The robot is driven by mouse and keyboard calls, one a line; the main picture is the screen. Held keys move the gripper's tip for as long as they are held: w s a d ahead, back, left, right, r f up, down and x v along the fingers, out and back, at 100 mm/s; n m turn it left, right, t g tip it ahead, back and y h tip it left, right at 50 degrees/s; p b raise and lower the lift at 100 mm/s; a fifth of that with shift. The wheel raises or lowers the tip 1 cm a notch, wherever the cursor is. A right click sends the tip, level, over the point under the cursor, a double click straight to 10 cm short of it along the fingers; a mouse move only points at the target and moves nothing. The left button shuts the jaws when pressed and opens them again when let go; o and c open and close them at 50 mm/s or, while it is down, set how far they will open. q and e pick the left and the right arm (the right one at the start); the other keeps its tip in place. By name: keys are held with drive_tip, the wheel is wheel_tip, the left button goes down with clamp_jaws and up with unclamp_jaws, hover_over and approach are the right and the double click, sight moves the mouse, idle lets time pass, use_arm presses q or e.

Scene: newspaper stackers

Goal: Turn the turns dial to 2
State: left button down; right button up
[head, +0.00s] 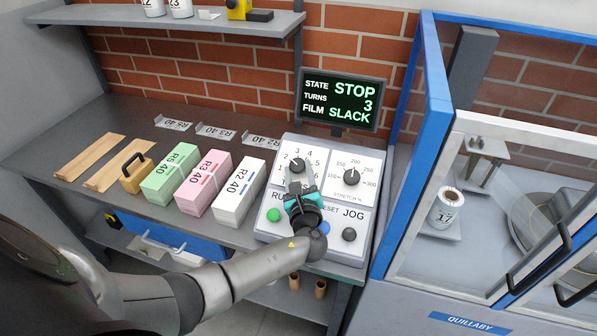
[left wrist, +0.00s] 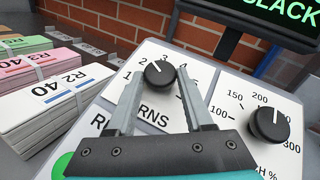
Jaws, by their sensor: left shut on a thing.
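The turns dial (head: 297,165) is a round black knob with a white pointer mark, at the upper left of the white control panel (head: 265,226). The display screen (head: 342,100) reads STATE STOP, TURNS 3, FILM SLACK. My left gripper (head: 298,178) is shut on the turns dial, with one grey finger on each side of it. The gripper hides part of the numbers and the TURNS label. My right gripper is not in view.
The stretch dial (head: 351,177) sits right of the turns dial. A green button (head: 274,214) and a black jog button (head: 349,234) are lower on the panel. Green, pink and white paper stacks (head: 238,191) stand to the left. A blue-framed machine (head: 436,95) stands at the right.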

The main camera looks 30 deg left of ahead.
use_arm(q)
drive_tip(key=shift+c, duration=1.5)
unclamp_jaws()
drive_tip(key=p+v, duration=0.1)
drive_tip(key=v, duration=1.4)
drive_tip(key=shift+s+d, duration=0.1)
